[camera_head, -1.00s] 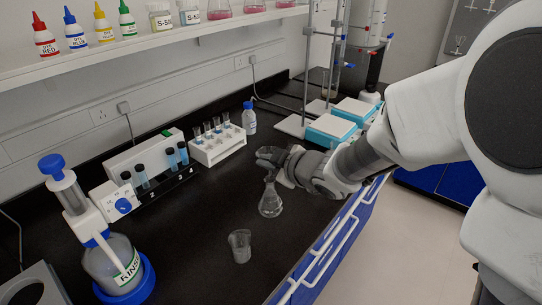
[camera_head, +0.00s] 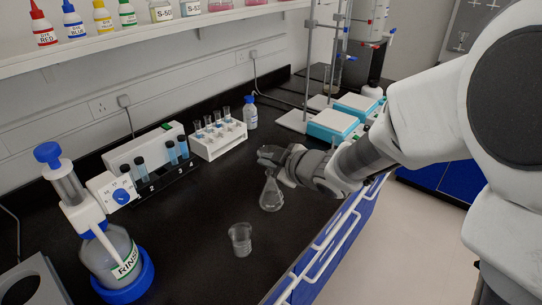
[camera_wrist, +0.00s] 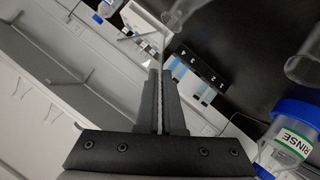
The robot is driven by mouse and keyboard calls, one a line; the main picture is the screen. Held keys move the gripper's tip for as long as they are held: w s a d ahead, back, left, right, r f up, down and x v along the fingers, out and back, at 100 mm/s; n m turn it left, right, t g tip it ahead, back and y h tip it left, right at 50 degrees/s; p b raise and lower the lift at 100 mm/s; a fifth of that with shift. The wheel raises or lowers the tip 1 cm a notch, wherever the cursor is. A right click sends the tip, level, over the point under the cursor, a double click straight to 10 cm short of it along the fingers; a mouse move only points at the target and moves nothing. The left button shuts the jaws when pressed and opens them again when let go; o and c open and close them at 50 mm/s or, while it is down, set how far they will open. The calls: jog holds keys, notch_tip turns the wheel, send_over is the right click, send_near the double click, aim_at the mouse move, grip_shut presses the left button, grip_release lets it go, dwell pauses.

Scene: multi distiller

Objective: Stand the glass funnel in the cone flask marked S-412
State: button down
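A clear conical flask (camera_head: 271,197) stands on the black bench, directly below my gripper (camera_head: 272,156). No mark can be read on it. In the wrist view my gripper (camera_wrist: 158,72) has its two black fingers almost together, with a thin pale piece between the tips. This looks like part of the glass funnel (camera_head: 264,152), whose greyish glass shows faintly at the gripper's end in the head view. The funnel's stem and the flask's mouth are hidden or too small to make out. Clear glass (camera_wrist: 180,12) also shows just past the fingertips; I cannot tell whether it is flask or funnel.
A clear beaker (camera_head: 240,240) stands nearer, left of the flask. A RINSE bottle (camera_head: 115,262) stands at the left. A black tube rack (camera_head: 165,182) and a white rack (camera_head: 219,142) are behind. Teal-sided devices (camera_head: 333,125) stand at the right.

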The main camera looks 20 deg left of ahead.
jog(key=shift+f+b, duration=0.8)
jog(key=shift+f, duration=0.1)
jog(key=c, duration=1)
grip_release()
jog(key=shift+o, duration=0.2)
jog(key=p+v, duration=0.3)
jog(key=v, duration=1.4)
jog(key=shift+s+d+r+p, duration=0.1)
jog(key=shift+d+r+p, duration=0.05)
jog(key=shift+p, duration=0.15)
